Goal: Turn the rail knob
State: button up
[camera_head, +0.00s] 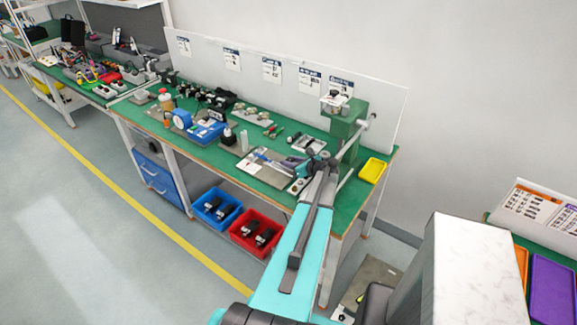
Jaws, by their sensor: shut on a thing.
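My turquoise arm reaches from the bottom of the view to the front right of the green workbench (225,157). My gripper (312,160) is at its far end, small and partly covered by my own wrist. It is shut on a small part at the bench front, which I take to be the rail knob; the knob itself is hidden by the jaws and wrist. Just behind and right of the gripper stands a green upright machine (347,128) with a light rod and round end on its right side. I cannot tell how far the knob is turned.
A yellow tray (372,170) lies right of the gripper. A flat grey plate (258,168) and small tools lie to its left. A pale block (475,265) stands at lower right. The left floor is clear.

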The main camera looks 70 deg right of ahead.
jog(key=n+y, duration=0.1)
jog(key=n+t+y+b, duration=0.1)
jog(key=shift+w+d+f+n+y, duration=0.1)
jog(key=shift+w+n+y, duration=0.1)
jog(key=shift+n+y, duration=0.15)
jog(key=shift+a+n+y+b, duration=0.2)
jog(key=shift+n+y+b, duration=0.3)
jog(key=shift+y, duration=0.25)
jog(key=o, duration=1)
jog(key=shift+o, duration=0.2)
jog(key=shift+s, duration=0.1)
